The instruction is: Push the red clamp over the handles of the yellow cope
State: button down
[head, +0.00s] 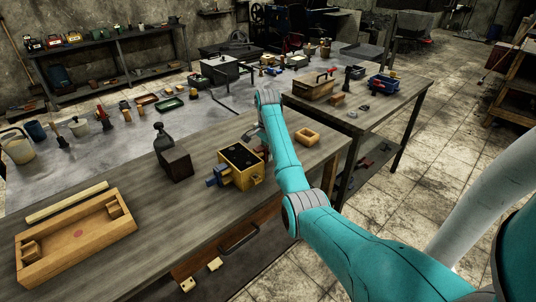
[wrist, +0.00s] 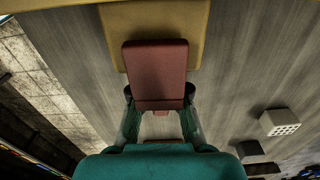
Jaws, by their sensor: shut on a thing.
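The yellow cope (head: 248,180) sits on the workbench, with a dark top and a blue clamp (head: 215,178) at its left side. In the wrist view the cope (wrist: 190,18) shows at the top edge, just beyond the red clamp. The red clamp (wrist: 155,72) is a dull red block between the two fingers of my gripper (wrist: 159,96). My gripper is shut on it, and the clamp overlaps the cope's near edge in this view. Whether it touches the handle cannot be told. In the head view my arm largely hides the gripper and clamp at the cope's right side.
A dark block with a bottle-shaped top (head: 175,162) stands left of the cope. A small wooden frame (head: 307,136) lies to the right of my arm. A wooden mould box (head: 75,243) lies at the front left. Bench top between them is clear.

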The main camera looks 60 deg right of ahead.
jog(key=shift+w+a, duration=0.1)
jog(key=shift+a, duration=0.4)
dwell(0.9)
jog(key=c, duration=1.1)
grip_release()
jog(key=shift+d, duration=0.1)
jog(key=d, duration=0.2)
jog(key=s+d, duration=0.1)
jog(key=d, duration=0.2)
jog(key=shift+s+r, duration=0.2)
jog(key=shift+n, duration=0.3)
jog(key=r, duration=0.3)
jog(key=d+r, duration=0.1)
jog(key=r, duration=0.5)
jog(key=shift+w+d, duration=0.2)
jog(key=shift+w, duration=0.2)
jog(key=shift+d+f, duration=0.1)
